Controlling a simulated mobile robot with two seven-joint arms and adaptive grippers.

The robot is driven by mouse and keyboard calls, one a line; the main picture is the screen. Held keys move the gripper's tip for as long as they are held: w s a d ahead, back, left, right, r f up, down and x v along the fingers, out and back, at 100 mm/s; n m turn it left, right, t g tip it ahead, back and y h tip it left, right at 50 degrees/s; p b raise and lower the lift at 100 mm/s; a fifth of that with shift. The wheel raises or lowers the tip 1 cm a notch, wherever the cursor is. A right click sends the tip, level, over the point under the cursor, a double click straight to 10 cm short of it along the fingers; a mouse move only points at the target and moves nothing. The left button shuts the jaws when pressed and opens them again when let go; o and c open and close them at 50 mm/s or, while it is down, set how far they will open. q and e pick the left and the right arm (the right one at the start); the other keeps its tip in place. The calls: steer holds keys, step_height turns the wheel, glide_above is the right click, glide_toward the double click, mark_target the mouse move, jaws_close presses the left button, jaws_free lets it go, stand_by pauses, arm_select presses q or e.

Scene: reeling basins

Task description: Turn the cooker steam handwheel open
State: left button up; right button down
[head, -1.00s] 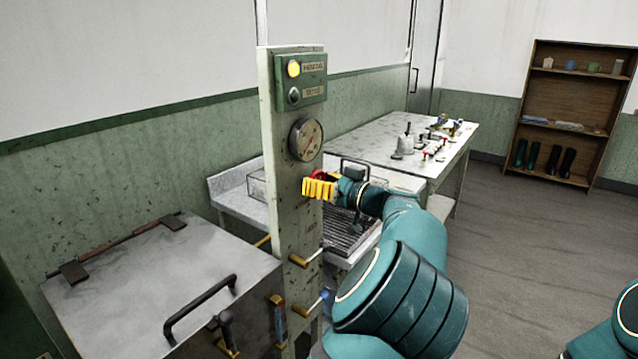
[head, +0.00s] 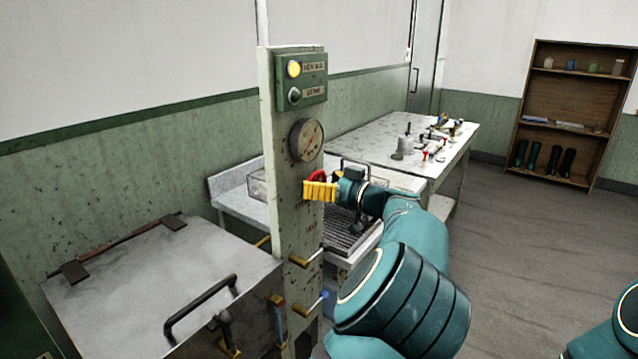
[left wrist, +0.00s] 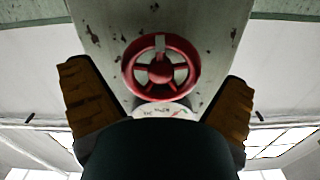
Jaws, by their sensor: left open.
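The red steam handwheel (left wrist: 160,68) faces the left wrist camera, mounted on the pale, chipped post (head: 284,140). It has a round rim and spokes, with a pale grey mark at the top of its face. In the head view only a red bit of the wheel (head: 317,175) shows above my yellow fingers. My left gripper (head: 320,191) is at the wheel in the head view. In the left wrist view my left gripper (left wrist: 158,100) is open, one finger on each side of the wheel, with gaps between. Contact with the rim is not visible. My right gripper is out of view.
A round gauge (head: 306,140) and a green lamp box (head: 300,82) sit above the wheel. Levers (head: 308,257) stick out below it. A metal lidded cooker (head: 150,285) stands at left, a worktable (head: 375,140) behind. The floor at right is clear.

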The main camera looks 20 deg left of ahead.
arm_select(q)
steer(key=v, duration=1.2)
